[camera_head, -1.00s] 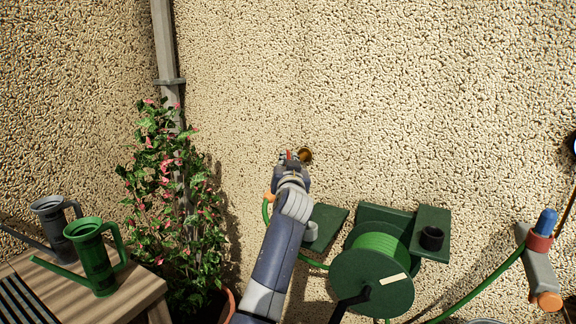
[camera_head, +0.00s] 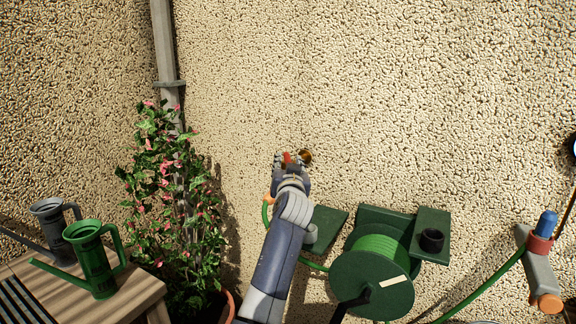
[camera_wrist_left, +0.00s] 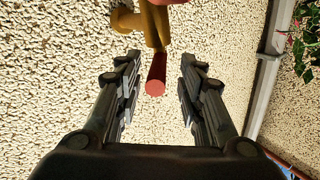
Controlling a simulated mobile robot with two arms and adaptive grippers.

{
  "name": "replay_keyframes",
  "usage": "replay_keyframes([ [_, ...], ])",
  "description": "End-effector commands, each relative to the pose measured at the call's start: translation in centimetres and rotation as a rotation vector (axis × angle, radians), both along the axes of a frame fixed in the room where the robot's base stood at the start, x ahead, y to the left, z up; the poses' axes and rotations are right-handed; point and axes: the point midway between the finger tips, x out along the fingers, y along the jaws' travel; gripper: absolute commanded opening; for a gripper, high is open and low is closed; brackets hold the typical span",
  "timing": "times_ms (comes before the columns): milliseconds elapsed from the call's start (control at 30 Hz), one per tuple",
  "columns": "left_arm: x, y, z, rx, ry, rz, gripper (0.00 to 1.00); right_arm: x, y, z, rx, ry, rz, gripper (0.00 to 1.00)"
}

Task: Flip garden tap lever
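The garden tap is a brass fitting (camera_head: 306,156) on the pebbled wall, mostly hidden behind my left gripper in the head view. In the left wrist view the brass tap body (camera_wrist_left: 155,25) shows at the top, with a red lever (camera_wrist_left: 156,74) sticking out between my fingers. A bit of the red lever (camera_head: 288,157) also shows in the head view. My left gripper (camera_head: 291,158) is at the tap. In the left wrist view its fingers (camera_wrist_left: 157,75) are open on either side of the lever, with gaps on both sides. My right gripper is not in view.
A green hose reel (camera_head: 373,283) hangs on the wall to the lower right of the tap. A potted flowering climber (camera_head: 165,200) and a drainpipe (camera_head: 165,50) stand to the left. A wooden table (camera_head: 130,297) holds a green watering can (camera_head: 93,260) and a grey one (camera_head: 50,222).

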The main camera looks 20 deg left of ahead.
Motion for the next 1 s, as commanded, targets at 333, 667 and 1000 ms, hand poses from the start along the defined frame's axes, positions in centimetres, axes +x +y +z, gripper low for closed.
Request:
replay_keyframes([
  [333, -4.3, -1.5, 0.0, -0.001, -0.002, -0.001, 0.35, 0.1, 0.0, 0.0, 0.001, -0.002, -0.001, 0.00],
  [667, -6.4, -2.2, 0.1, 0.001, -0.002, -0.001, 0.35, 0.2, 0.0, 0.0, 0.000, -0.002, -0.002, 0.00],
  [1000, -6.3, -2.3, -0.5, 0.002, 0.008, -0.005, 0.13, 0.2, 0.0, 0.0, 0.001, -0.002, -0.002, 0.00],
])
